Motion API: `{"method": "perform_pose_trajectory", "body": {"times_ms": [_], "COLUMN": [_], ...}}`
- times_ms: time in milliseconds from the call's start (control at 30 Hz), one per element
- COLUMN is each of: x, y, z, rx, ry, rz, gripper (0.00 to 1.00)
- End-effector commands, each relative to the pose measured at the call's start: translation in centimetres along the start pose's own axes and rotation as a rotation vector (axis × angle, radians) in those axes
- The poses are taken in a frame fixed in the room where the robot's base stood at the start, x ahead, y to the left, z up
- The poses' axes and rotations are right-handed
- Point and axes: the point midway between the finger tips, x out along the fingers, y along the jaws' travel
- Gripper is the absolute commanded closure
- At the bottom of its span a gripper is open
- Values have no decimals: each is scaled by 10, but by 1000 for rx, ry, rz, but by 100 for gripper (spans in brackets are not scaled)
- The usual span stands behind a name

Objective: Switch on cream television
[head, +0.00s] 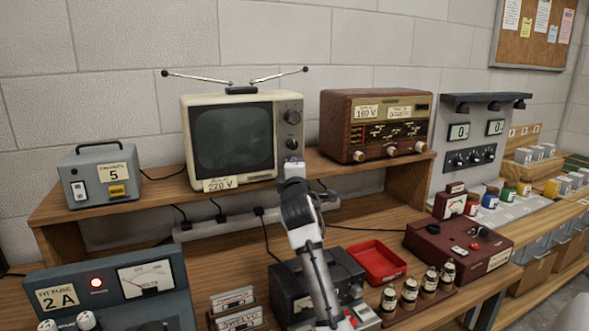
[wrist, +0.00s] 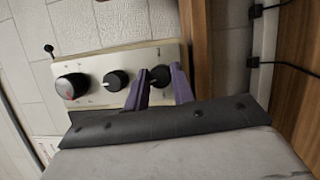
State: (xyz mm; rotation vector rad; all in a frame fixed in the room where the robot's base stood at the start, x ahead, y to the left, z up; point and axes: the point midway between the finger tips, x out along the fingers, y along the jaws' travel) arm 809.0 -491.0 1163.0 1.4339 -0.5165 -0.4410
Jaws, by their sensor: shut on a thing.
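The cream television (head: 190,140) stands on the upper shelf with a dark screen and a 220 V label. Its right-hand panel bears a column of knobs, and my arm hides the lowest part in the head view. In the wrist view the cream panel (wrist: 95,58) appears turned sideways with three dark knobs. My gripper (wrist: 160,72) has its two purple fingers on either side of the rightmost knob (wrist: 158,78), shut on it. The middle knob (wrist: 116,80) and the larger knob with a red mark (wrist: 72,87) are free. My gripper also shows in the head view (head: 292,164).
A brown wooden radio (head: 336,130) stands close on the television's right, a grey box (head: 98,178) on its left. Below my arm are a dark device (head: 345,268), a red tray (head: 376,262) and several small bottles (head: 410,292). A power strip (head: 222,226) runs behind.

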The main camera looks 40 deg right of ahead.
Motion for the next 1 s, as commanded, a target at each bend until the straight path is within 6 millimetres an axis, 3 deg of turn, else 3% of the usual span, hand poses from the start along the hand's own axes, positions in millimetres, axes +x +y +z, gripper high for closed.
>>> {"method": "perform_pose_trajectory", "body": {"times_ms": [500, 533, 667, 1000], "x": [0, 0, 0, -2], "y": [0, 0, 0, 0], "z": [-1, 0, 0, 0], "rx": [19, 19, 19, 18], "ry": [0, 0, 0, 0], "rz": [-7, -7, -7, -7], "gripper": [98, 73, 56, 53]}}
